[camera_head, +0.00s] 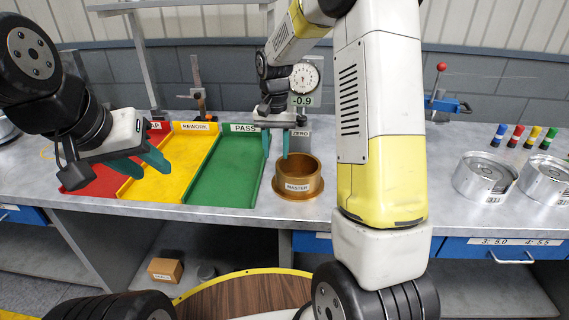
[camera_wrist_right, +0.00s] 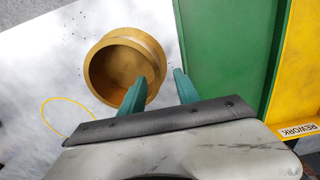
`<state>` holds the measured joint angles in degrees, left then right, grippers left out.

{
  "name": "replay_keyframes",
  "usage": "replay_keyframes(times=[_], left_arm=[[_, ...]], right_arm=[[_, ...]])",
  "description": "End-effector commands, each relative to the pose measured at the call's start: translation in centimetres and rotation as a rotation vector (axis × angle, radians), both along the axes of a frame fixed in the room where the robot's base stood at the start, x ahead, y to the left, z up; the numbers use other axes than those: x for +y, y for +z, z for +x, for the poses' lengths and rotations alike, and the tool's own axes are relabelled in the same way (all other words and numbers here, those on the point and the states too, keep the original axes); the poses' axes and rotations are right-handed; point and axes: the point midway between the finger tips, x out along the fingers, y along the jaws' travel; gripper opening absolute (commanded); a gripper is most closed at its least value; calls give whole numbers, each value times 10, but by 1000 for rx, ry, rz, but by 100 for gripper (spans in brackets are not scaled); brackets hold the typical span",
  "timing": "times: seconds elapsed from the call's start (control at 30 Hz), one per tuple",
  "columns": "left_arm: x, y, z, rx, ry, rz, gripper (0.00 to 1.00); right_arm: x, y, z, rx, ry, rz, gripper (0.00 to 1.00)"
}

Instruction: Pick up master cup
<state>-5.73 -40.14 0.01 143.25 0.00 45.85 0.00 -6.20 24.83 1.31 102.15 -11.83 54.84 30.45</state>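The master cup (camera_head: 297,178) is a brass-coloured round cup with a flange and a MASTER label. It stands upright on the bench, right of the green PASS tray, and its open mouth shows in the right wrist view (camera_wrist_right: 122,70). My right gripper (camera_head: 276,155) is open and empty at the cup's back left. In the right wrist view (camera_wrist_right: 160,88) one finger overlaps the cup's rim and the other lies outside it; I cannot tell whether they touch. My left gripper (camera_head: 151,174) is open and empty over the yellow and red trays.
The green PASS tray (camera_head: 228,170), yellow REWORK tray (camera_head: 180,178) and red tray (camera_head: 95,185) stand left of the cup. A dial gauge (camera_head: 304,78) on a stand rises behind it. Metal clutch parts (camera_head: 484,176) and coloured markers (camera_head: 517,137) are at right.

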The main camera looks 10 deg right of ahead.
Motion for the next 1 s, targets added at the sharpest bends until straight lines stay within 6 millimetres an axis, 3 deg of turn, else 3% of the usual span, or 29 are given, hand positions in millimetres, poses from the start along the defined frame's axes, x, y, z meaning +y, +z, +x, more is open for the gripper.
replay_keyframes(times=[0.33,0.67,0.87,1.0], left_arm=[[0,0,0,0,0,0,36],[0,0,0,0,0,0,36],[0,0,0,0,0,0,36],[0,0,0,0,0,0,36]], right_arm=[[-4,-48,-6,1,0,0,38],[-3,-56,-6,-2,0,0,38],[-3,-55,-6,-2,0,0,1],[-3,-55,-6,-2,0,-1,0]])
